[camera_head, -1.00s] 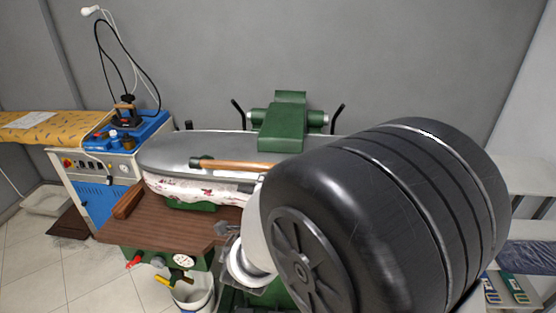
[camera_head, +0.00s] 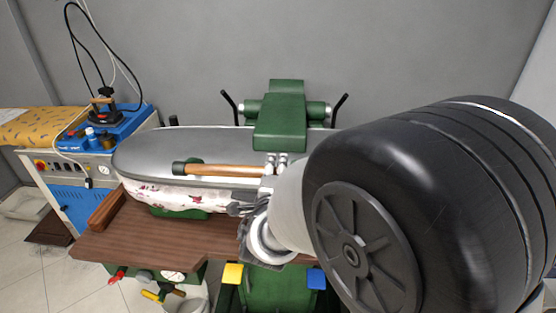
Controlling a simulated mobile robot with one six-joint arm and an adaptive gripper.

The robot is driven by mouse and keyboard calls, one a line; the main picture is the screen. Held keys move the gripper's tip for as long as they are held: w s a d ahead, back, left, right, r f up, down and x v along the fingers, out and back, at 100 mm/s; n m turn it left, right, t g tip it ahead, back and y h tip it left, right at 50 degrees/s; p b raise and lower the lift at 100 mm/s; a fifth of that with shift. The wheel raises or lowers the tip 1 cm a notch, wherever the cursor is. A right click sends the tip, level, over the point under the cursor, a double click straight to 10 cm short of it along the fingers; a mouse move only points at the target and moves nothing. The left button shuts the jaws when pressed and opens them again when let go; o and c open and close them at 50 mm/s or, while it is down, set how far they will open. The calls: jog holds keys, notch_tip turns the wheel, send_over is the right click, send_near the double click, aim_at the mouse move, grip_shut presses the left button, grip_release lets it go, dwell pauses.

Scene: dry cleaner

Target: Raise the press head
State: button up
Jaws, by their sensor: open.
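The press head (camera_head: 142,154) is a long grey metal plate, lowered onto the white floral padded board (camera_head: 150,196). A green arm (camera_head: 279,115) joins it at the back. Its wooden handle (camera_head: 232,169) with a dark end cap runs across the front of the head. My gripper (camera_head: 238,209) is open, just below and in front of the handle, near the padding's front edge. It appears apart from the handle. My wrist and large dark arm link hide the right part of the press and much of the gripper.
A brown wooden table (camera_head: 150,238) lies under the press, with a raised wooden block (camera_head: 107,208) at left. Below are a yellow pedal (camera_head: 233,273) and a blue pedal (camera_head: 316,278). A blue ironing station (camera_head: 97,131) with an iron stands at left.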

jog(key=shift+s, duration=0.1)
grip_shut()
dwell(0.3)
